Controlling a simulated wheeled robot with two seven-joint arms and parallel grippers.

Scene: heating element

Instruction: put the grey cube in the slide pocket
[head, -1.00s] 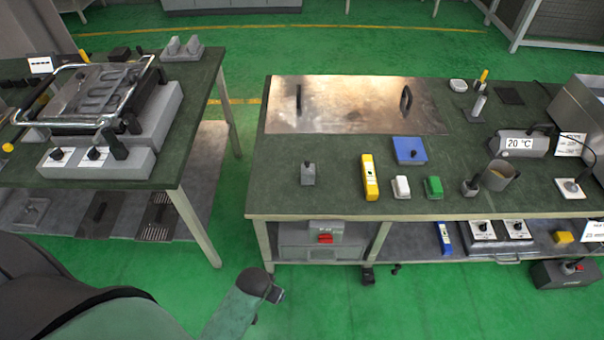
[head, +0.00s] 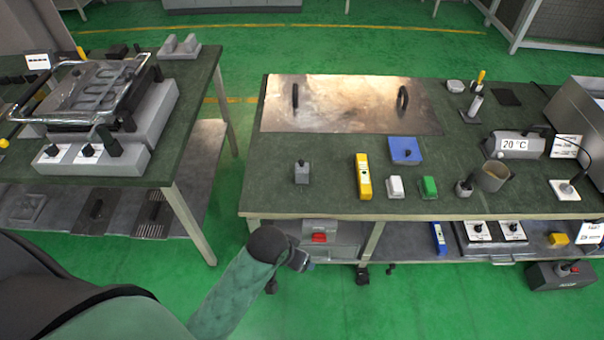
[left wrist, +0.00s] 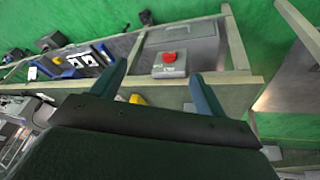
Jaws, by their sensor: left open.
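A small grey block with a dark knob (head: 302,172), the likeliest grey cube, stands upright on the right workbench, left of a yellow block. I cannot pick out the slide pocket with certainty; a metal plate with two black handles (head: 350,104) lies behind the block. My left gripper (head: 303,263) is in front of the bench's front edge, lower than the top and apart from the block. In the left wrist view its two fingers (left wrist: 162,88) are spread with nothing held. My right gripper is not in view.
A white block (head: 395,187), green block (head: 429,187) and blue box (head: 406,150) stand right of the yellow block (head: 363,177). A grey box with a red button (head: 319,237) sits under the benchtop. The left bench (head: 150,180) stands across a green-floored gap.

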